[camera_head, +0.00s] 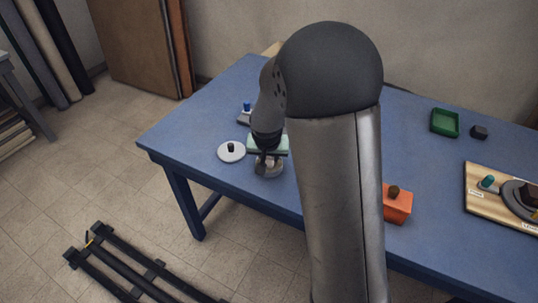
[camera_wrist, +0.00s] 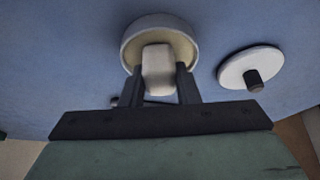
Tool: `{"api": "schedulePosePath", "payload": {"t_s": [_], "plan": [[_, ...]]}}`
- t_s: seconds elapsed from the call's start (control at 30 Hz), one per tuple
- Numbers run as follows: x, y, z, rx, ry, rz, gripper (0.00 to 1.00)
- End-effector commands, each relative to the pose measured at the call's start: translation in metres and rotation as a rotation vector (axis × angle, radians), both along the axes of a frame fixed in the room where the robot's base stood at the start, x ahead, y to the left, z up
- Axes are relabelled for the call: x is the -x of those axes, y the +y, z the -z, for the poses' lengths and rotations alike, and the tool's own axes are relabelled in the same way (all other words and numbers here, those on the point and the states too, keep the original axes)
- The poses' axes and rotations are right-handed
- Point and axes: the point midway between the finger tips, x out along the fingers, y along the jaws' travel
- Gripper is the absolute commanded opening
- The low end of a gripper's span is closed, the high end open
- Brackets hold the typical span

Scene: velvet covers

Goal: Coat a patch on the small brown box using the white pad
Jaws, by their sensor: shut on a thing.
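My gripper (camera_wrist: 158,85) is shut on the white pad (camera_wrist: 158,70), a pale rounded block held between its two dark fingers. The pad's far end is over the open mouth of a round pale dish (camera_wrist: 130,48); I cannot tell if it touches the inside. In the head view my gripper (camera_head: 262,163) points down at the dish (camera_head: 270,171) near the table's front left edge. No small brown box shows clearly; a small dark block (camera_head: 479,132) sits at the far right, its colour hard to tell. My arm hides the middle of the table.
A white round lid with a dark knob (camera_head: 231,151) lies left of the dish. A small blue-topped item (camera_head: 246,112) stands behind. Rightward are an orange block with a brown knob (camera_head: 397,206), a green tray (camera_head: 445,123) and a wooden board (camera_head: 482,204) with fittings.

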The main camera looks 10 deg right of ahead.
Motion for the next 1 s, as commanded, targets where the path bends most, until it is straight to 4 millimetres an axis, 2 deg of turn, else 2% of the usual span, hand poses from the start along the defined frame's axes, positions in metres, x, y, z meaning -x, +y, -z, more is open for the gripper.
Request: {"api": "schedulePosePath", "payload": {"t_s": [0.7,0.83,1.0], "plan": [[-0.001,0.000,-0.061,-0.001,-0.005,0.000,0.10],[-0.001,0.000,-0.069,0.000,-0.004,-0.001,0.10],[-0.001,0.000,-0.068,-0.001,-0.003,-0.001,0.10]]}}
